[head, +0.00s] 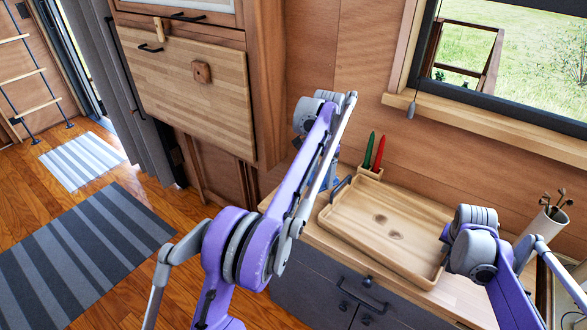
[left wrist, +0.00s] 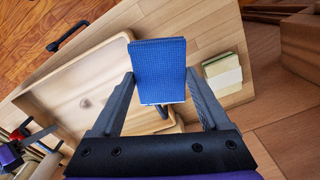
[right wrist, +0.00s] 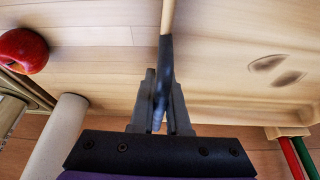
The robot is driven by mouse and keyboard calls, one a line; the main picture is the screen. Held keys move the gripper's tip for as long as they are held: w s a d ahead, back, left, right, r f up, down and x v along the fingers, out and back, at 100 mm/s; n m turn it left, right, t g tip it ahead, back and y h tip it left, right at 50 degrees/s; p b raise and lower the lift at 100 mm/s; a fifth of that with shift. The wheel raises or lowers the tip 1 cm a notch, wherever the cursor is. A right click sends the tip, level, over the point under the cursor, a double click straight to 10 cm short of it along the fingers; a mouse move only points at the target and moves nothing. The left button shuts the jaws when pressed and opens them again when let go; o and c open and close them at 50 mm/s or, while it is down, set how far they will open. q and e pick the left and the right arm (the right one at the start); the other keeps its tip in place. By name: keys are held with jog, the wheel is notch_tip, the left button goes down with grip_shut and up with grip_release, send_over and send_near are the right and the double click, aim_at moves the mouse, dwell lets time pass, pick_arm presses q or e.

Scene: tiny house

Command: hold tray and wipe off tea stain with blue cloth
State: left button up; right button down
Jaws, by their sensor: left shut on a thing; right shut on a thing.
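The wooden tray (head: 350,218) lies on the counter with two brown stains (head: 387,226) on its floor. The stains also show in the right wrist view (right wrist: 275,70). My left gripper (left wrist: 160,88) is shut on the folded blue cloth (left wrist: 158,62); in the head view its fingers are mostly hidden behind my arm, above the tray's back left side. My right gripper (right wrist: 160,90) is shut on the tray's dark handle (right wrist: 164,75) at the tray's right end. In the head view my right wrist covers that handle. The left handle (head: 340,188) is free.
A small holder with a red and a green stick (head: 374,155) stands behind the tray. A cup of thin sticks (head: 548,222) is at the right. A stack of pale and green pieces (left wrist: 222,78) and a red round object (right wrist: 22,50) are nearby. A wooden cabinet (head: 180,85) rises at left.

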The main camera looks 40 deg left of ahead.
pick_arm(q)
send_over(393, 231)
notch_tip(393, 231, down, 2)
jog(key=shift+f, duration=3.8)
jog(key=shift+w+a+f, duration=0.1)
jog(key=shift+a+f, duration=0.3)
jog(key=shift+a, duration=0.35)
jog(key=shift+c, duration=1.3)
jog(key=shift+w+a, duration=0.1)
jog(key=shift+a, duration=1)
jog(key=shift+d, duration=1.85)
notch_tip(393, 231, up, 8)
jog(key=shift+r, duration=0.15)
